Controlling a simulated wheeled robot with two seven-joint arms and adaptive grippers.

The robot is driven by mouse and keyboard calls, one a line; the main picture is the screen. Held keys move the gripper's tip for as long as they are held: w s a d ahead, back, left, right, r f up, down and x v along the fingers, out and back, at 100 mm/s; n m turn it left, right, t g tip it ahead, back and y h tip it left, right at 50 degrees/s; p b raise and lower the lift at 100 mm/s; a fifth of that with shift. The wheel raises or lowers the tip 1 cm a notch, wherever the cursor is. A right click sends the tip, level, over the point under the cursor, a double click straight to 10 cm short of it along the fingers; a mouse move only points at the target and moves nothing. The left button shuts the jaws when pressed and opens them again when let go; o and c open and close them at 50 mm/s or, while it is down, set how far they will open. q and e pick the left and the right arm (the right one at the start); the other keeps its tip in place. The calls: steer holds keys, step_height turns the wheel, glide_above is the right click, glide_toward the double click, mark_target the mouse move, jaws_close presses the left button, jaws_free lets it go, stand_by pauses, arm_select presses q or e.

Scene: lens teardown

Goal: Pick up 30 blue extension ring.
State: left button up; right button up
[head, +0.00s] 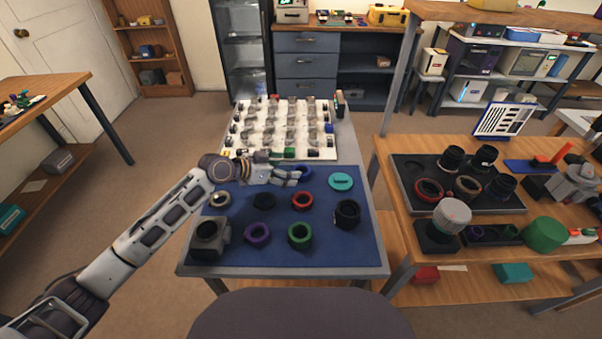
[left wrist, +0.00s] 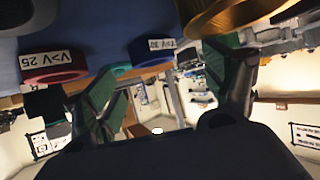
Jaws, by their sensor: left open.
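The blue extension ring (head: 306,171) lies near the back of the blue mat, partly hidden behind my left gripper (head: 294,175). In the left wrist view, which looks upside down, the blue ring (left wrist: 152,50) carries a white label that seems to read 30. It shows in the gap between the two green-padded fingers of my left gripper (left wrist: 172,90). The fingers are apart with nothing held between them. I cannot tell how far the ring is from the fingertips. My right gripper is in neither view.
A red ring (head: 302,200) labelled 25, a teal disc (head: 341,181), a purple ring (head: 257,234), a green ring (head: 300,235) and black parts share the blue mat (head: 335,248). A white board of small parts (head: 317,154) lies behind. A gold ring (left wrist: 235,15) is close to the wrist camera.

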mark_target(300, 169)
arm_select(q)
steer(key=shift+w+d+f, duration=0.1)
steer(key=shift+d+f, duration=0.15)
steer(key=shift+d, duration=0.25)
steer(key=shift+x, duration=1.25)
steer(key=shift+w+d+f, duration=0.15)
steer(key=shift+d+f, duration=0.2)
steer(key=shift+d, duration=0.2)
steer(key=shift+w+d, duration=0.1)
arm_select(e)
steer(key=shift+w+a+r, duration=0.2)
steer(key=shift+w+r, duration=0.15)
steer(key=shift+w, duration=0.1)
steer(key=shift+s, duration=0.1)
arm_select(q)
steer(key=c, duration=1)
steer(key=shift+c, duration=0.7)
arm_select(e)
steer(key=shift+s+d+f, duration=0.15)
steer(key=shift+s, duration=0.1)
